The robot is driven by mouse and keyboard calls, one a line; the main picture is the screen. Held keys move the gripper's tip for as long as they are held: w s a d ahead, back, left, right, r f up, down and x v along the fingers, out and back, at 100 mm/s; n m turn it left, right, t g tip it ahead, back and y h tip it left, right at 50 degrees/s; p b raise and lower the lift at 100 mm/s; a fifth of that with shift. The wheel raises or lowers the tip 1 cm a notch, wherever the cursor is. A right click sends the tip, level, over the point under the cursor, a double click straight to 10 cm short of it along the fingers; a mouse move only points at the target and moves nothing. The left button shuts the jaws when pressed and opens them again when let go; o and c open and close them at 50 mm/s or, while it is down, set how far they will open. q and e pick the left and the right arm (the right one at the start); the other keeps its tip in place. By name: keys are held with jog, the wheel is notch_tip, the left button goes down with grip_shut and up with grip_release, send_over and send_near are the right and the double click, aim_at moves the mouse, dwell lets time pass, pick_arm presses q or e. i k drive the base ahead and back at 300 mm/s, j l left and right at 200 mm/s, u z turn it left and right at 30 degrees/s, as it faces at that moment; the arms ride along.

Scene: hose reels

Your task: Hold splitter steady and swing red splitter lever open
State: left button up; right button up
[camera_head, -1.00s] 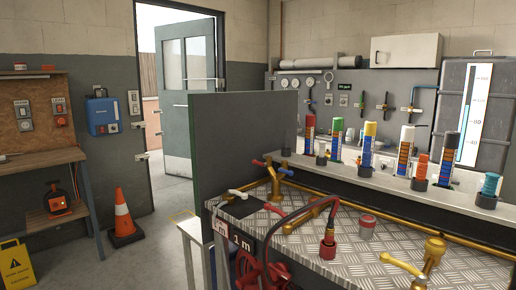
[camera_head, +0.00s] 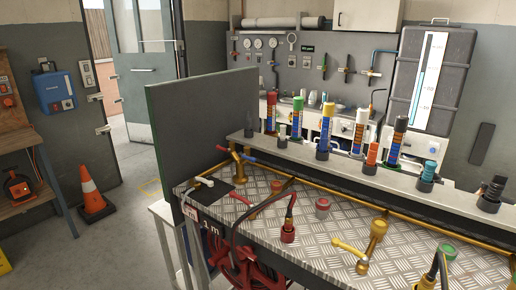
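A brass splitter (camera_head: 237,168) stands upright at the back left of the chequered metal bench (camera_head: 330,235), close to the grey-green partition. It has a red lever (camera_head: 222,149) pointing left and a blue lever (camera_head: 249,159) pointing right. Another brass fitting (camera_head: 272,200) lies in front of it, with a second red lever (camera_head: 240,198) beside it. I cannot tell how far either red lever is turned. Neither of my grippers is in view.
The partition (camera_head: 205,115) rises at the bench's left end. A brass valve with a yellow lever (camera_head: 350,247) stands mid-bench. Coloured upright nozzles line the back shelf (camera_head: 350,172). An orange cone (camera_head: 91,195) stands left.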

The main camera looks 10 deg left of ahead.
aim_at(218, 147)
jog(key=i+j+z, duration=0.25)
jog(key=j+z, duration=0.2)
jog(key=j, duration=0.2)
jog(key=i+j+z, duration=0.25)
jog(key=j+z, duration=0.2)
jog(key=j, duration=0.3)
